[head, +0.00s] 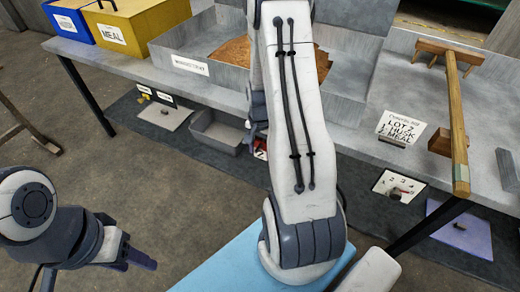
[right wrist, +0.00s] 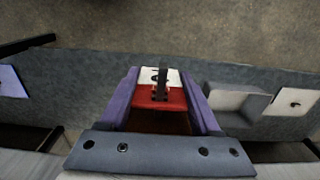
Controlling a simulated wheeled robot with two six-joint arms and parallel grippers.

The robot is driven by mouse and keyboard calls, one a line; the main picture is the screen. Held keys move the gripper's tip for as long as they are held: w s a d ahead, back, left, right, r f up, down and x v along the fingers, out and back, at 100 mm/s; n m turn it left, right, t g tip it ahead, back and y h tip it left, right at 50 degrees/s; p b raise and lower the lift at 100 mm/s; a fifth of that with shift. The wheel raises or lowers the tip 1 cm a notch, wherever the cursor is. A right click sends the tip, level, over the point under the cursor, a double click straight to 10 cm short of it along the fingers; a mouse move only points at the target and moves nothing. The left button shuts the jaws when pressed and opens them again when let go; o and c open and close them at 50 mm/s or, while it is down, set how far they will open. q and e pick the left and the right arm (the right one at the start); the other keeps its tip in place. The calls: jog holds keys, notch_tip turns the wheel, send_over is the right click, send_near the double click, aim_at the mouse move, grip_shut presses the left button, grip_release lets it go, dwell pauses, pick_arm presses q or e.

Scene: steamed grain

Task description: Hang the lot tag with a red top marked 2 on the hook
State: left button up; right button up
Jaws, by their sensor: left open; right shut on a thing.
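The lot tag with a red top (right wrist: 172,101) and a white part marked 2 is between the fingers of my right gripper (right wrist: 160,92) in the right wrist view. The right gripper is shut on it. A dark upright piece stands at the middle of the tag; I cannot tell if it is the hook. In the head view the tag (head: 261,150) shows small beside my right arm, below the table's front edge, and the right gripper is mostly hidden by the arm. My left gripper (head: 140,259) is open and empty, low at the left, away from the table.
The grey table (head: 140,59) holds blue and yellow boxes (head: 145,22), a grain tray (head: 205,38), a wooden rake (head: 457,120) and a sign reading LOT 2 HUSK MEAL (head: 400,130). Below are a grey bin (head: 215,136), a numbered card (head: 397,186) and a purple board (head: 458,238).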

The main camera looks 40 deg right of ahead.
jog(key=o, duration=1.4)
jog(key=shift+r, duration=0.1)
